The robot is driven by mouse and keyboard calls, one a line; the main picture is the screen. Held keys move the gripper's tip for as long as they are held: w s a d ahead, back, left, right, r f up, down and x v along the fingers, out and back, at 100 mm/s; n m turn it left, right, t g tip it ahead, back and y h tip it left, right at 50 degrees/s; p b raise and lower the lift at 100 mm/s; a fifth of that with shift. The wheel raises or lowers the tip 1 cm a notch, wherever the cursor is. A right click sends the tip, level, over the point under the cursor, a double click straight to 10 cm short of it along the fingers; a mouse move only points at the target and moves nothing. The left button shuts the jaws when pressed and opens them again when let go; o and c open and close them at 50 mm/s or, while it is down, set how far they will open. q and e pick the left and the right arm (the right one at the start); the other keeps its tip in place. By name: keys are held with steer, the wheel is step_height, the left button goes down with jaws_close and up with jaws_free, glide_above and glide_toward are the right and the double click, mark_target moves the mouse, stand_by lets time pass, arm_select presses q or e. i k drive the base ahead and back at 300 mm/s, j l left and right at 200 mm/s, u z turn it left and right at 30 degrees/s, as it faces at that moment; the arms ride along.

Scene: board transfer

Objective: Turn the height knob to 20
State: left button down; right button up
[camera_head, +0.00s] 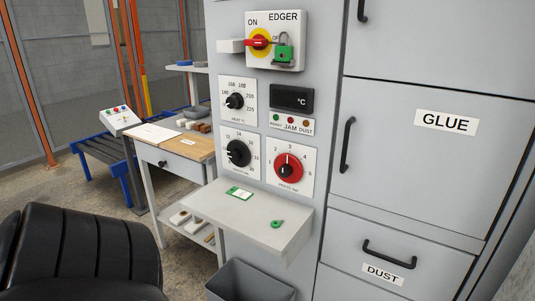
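The edger's grey front panel carries three round knobs. The black knob (238,153) at the lower left sits on a white scale plate with numbers around it; it appears to be the height knob, but its caption is too small to read surely. Its pointer seems to lie toward the left, and I cannot read the exact setting. Above it is the black heat knob (235,101). To its right is a red knob (288,168) on a scale with low numbers, its white mark upward.
A grey shelf (249,220) juts out below the knobs, with a green-and-white card (239,193) and a small green item (277,223). A green padlock (284,53) hangs at the main switch. A grey bin (250,282) stands below. A black ribbed shape (85,250) fills the lower left.

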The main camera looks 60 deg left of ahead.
mark_target(239, 152)
steer(key=u, duration=2)
